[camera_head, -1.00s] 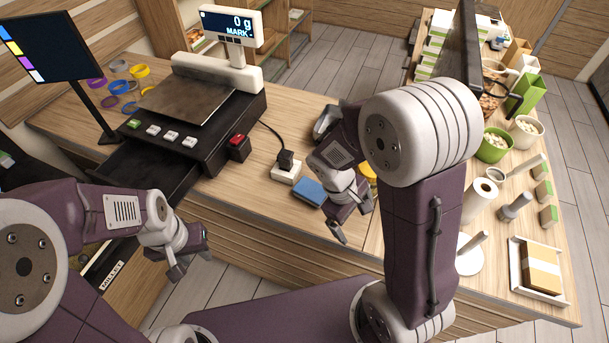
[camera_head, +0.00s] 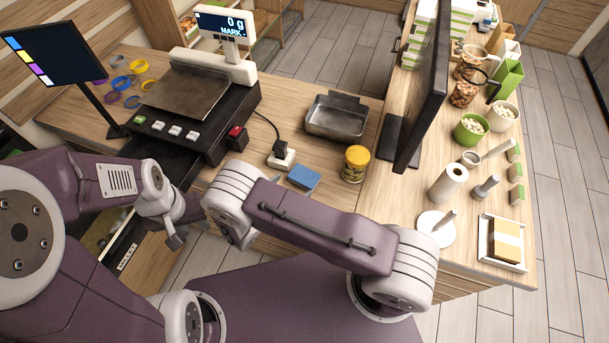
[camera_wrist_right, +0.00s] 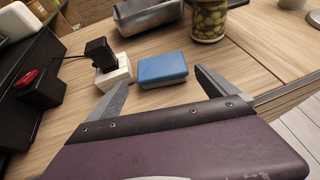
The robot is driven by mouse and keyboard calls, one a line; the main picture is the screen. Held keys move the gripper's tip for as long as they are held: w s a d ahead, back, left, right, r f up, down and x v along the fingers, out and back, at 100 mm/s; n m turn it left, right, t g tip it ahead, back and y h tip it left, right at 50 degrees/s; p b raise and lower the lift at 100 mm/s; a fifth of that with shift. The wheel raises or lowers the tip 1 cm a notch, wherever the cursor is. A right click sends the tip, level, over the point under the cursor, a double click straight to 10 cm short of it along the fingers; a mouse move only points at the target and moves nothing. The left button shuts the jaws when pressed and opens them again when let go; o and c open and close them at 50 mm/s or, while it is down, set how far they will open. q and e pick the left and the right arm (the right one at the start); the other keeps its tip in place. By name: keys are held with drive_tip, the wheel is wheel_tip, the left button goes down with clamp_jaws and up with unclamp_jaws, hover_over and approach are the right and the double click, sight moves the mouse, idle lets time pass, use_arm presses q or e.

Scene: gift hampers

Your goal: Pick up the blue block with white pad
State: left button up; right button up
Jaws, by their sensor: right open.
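The blue block with white pad (camera_head: 303,177) lies on the wooden counter, beside a white socket block. In the right wrist view the same blue block (camera_wrist_right: 162,68) lies flat just beyond my right gripper (camera_wrist_right: 163,92), between the lines of its two spread fingers. The right gripper is open and empty.
The white socket block (camera_head: 281,158) with a black plug sits close left of the blue block. A metal tray (camera_head: 337,118) and a yellow-lidded jar (camera_head: 355,164) stand behind and right. The black scale (camera_head: 185,120) is at left. Bare counter lies in front of the block.

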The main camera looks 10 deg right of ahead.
sight(302, 179)
drive_tip(key=x, duration=0.3)
drive_tip(key=shift+w+a+r+p, duration=0.1)
drive_tip(key=shift+r+p, duration=0.05)
drive_tip(key=shift+p, duration=0.25)
drive_tip(key=shift+w, duration=0.1)
drive_tip(key=shift+d, duration=0.25)
drive_tip(key=w+d+f+p, duration=0.1)
drive_tip(key=d+p, duration=0.1)
drive_tip(key=shift+f+p, duration=0.3)
drive_tip(key=shift+w+d+f, duration=0.45)
drive_tip(key=shift+w+f, duration=0.15)
drive_tip(key=shift+w, duration=0.15)
drive_tip(key=shift+w+f, duration=0.15)
drive_tip(key=c, duration=1.1)
drive_tip(key=shift+o, duration=0.2)
drive_tip(key=shift+r, duration=0.6)
wheel_tip(302, 179, up, 9)
drive_tip(key=shift+b, duration=1.1)
